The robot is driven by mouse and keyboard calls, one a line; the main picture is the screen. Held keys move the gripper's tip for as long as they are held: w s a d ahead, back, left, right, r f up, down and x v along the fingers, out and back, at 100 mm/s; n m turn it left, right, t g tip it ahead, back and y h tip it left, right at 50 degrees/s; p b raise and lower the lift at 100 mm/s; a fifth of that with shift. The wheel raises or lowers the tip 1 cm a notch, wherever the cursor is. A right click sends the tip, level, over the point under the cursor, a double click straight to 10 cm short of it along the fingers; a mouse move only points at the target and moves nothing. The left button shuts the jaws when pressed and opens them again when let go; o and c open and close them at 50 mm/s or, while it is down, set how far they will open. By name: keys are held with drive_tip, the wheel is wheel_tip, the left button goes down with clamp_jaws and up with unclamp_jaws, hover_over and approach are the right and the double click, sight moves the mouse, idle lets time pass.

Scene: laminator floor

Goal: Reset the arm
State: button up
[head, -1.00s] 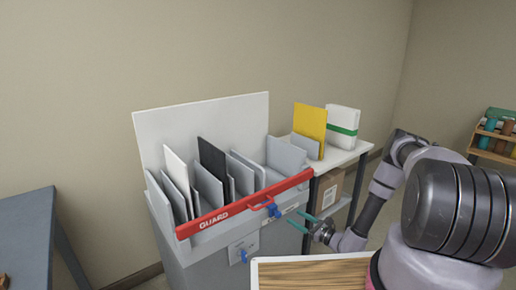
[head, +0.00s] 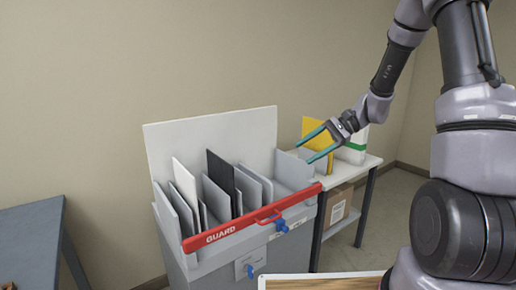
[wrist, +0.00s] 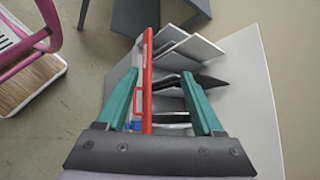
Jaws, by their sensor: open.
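My gripper (head: 306,150) is open and empty. In the head view it is raised above the right end of the grey sorter bin, in front of the yellow board. In the wrist view my gripper (wrist: 161,75) has its two teal fingers apart, with the red guard bar and grey dividers seen below and between them. My arm is bent and lifted at the right of the head view. The red guard bar (head: 225,232) lies across the front of the bin (head: 180,265), with a blue latch (head: 281,225) near its right end.
White, black and grey panels (head: 219,172) stand in the bin. Behind my gripper, a side table (head: 372,162) holds a yellow board (head: 315,130) and a white-green pack (head: 353,155); a cardboard box (head: 338,207) sits beneath. A blue-grey table (head: 30,230) is at left.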

drive_tip(key=s+d+r+n+t+h, duration=0.2)
drive_tip(key=s+d+r+t+h, duration=0.2)
drive_tip(key=s+r, duration=0.5)
drive_tip(key=s+d+r+n+t+h, duration=0.2)
drive_tip(key=s+d+r+t+h, duration=0.2)
drive_tip(key=s+r, duration=0.6)
drive_tip(key=shift+s+d+n+h, duration=0.2)
drive_tip(key=shift+d+n+h, duration=0.1)
drive_tip(key=shift+d+h, duration=0.3)
drive_tip(key=shift+r, duration=0.1)
idle(0.5)
